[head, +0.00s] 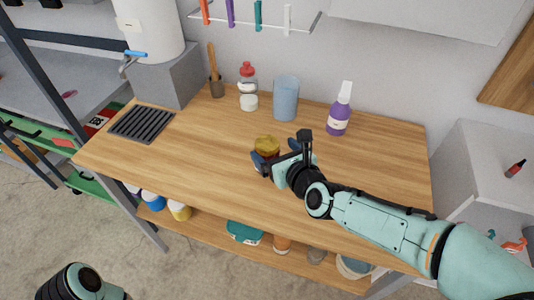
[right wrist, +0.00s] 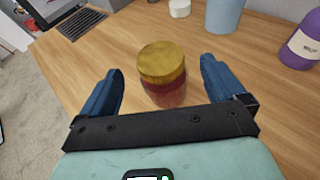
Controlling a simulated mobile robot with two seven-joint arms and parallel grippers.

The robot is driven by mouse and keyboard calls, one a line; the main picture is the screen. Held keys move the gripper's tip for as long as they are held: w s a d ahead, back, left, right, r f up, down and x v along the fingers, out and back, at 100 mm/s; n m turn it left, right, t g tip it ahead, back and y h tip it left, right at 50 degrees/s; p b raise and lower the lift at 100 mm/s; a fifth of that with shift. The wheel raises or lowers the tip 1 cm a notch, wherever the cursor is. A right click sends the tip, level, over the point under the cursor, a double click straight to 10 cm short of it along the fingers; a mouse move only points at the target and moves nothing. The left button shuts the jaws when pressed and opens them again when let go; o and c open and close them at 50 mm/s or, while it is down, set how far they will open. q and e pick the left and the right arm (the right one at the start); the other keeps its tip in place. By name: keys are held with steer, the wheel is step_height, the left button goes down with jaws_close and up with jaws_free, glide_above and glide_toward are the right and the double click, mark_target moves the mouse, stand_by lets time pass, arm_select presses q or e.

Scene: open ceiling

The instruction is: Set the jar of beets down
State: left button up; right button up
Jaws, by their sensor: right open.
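The jar of beets (head: 267,146) has a gold lid and dark red contents. It stands upright on the wooden table (head: 205,153), near the middle. In the right wrist view the jar (right wrist: 163,75) is between the two blue fingers, with a visible gap on each side. My right gripper (head: 272,154) is open around the jar; its fingers (right wrist: 163,85) do not appear to touch it. The jar's lower part is partly hidden by the gripper in the head view. Part of my left arm shows at the bottom left of the head view, but its gripper is not visible.
Behind the jar stand a blue cup (head: 286,98), a red-topped bottle (head: 248,88) and a purple spray bottle (head: 339,112). A dark grate (head: 142,124) lies at the table's left. The table is clear left and right of the jar. A lower shelf holds several containers.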

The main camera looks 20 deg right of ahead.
mark_target(267, 146)
steer(key=shift+f+p+x, duration=0.2)
steer(key=shift+p+x, duration=0.15)
steer(key=shift+x, duration=1.05)
steer(key=shift+f+p+x, duration=0.15)
steer(key=shift+p+x, duration=0.15)
steer(key=shift+x, duration=1.1)
steer(key=shift+s, duration=0.15)
steer(key=c, duration=1.5)
steer(key=shift+r, duration=0.15)
steer(key=shift+c, duration=0.9)
